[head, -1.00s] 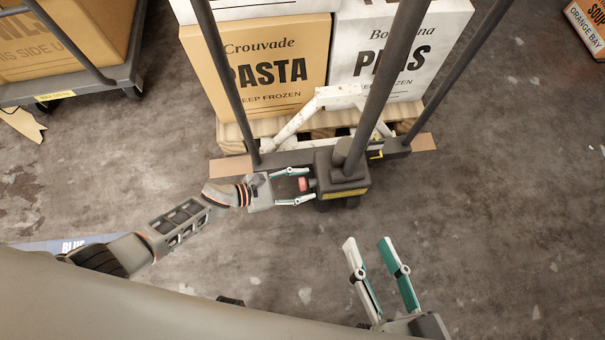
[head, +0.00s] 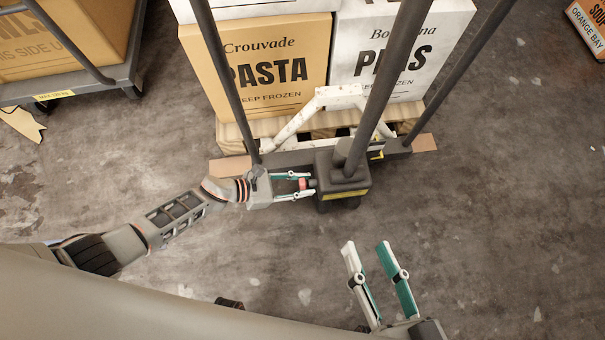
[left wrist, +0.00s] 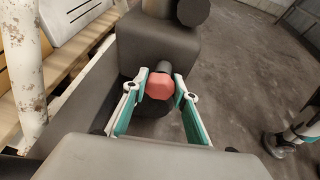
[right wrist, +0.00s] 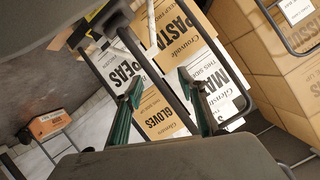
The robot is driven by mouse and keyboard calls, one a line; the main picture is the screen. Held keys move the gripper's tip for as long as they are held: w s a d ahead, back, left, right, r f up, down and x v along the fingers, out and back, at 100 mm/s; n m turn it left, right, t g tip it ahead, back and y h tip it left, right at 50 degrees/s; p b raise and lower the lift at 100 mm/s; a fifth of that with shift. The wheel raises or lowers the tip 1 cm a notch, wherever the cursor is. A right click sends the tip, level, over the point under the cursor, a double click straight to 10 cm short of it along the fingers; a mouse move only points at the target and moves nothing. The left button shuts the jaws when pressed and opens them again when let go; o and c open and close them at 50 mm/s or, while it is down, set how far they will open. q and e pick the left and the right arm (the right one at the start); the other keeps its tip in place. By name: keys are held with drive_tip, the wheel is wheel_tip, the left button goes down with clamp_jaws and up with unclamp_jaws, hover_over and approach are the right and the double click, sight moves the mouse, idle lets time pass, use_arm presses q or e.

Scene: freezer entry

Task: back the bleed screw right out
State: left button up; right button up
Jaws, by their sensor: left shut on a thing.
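The bleed screw has a red faceted head (left wrist: 160,86) and sits on the side of the dark pump block (left wrist: 155,45) in the left wrist view. In the head view the red head (head: 303,183) is at the left side of the pump block (head: 345,180). My left gripper (head: 304,183) is shut on the red head, one finger on each side. How far the screw's shank stands out of the block is hard to tell. My right gripper (head: 366,244) is open and empty over bare floor, to the right and nearer to me.
Dark upright handle bars rise from the jack. Behind it stand a PASTA carton (head: 255,65) and a white carton (head: 385,50) on a wooden pallet. A cart (head: 85,85) with a box is at the far left.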

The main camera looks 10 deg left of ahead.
use_arm(q)
drive_tip(key=shift+s+f+n+g+b, duration=0.1)
drive_tip(key=shift+f+n+g+b, duration=0.1)
drive_tip(key=shift+n+g+b, duration=0.5)
drive_tip(key=shift+n+g+h, duration=0.3)
drive_tip(key=shift+n+h, duration=0.1)
drive_tip(key=shift+n, duration=0.3)
drive_tip(key=shift+r+n+b, duration=0.15)
drive_tip(key=shift+n+b, duration=0.15)
drive_tip(key=shift+b, duration=0.15)
use_arm(e)
drive_tip(key=shift+s+a+m, duration=0.15)
drive_tip(key=shift+a+m, duration=1)
drive_tip(key=shift+m, duration=0.45)
drive_tip(key=shift+t, duration=0.3)
use_arm(q)
drive_tip(key=o, duration=1.1)
drive_tip(key=v, duration=1.2)
drive_tip(key=shift+w+r, duration=0.1)
drive_tip(key=shift+w, duration=0.2)
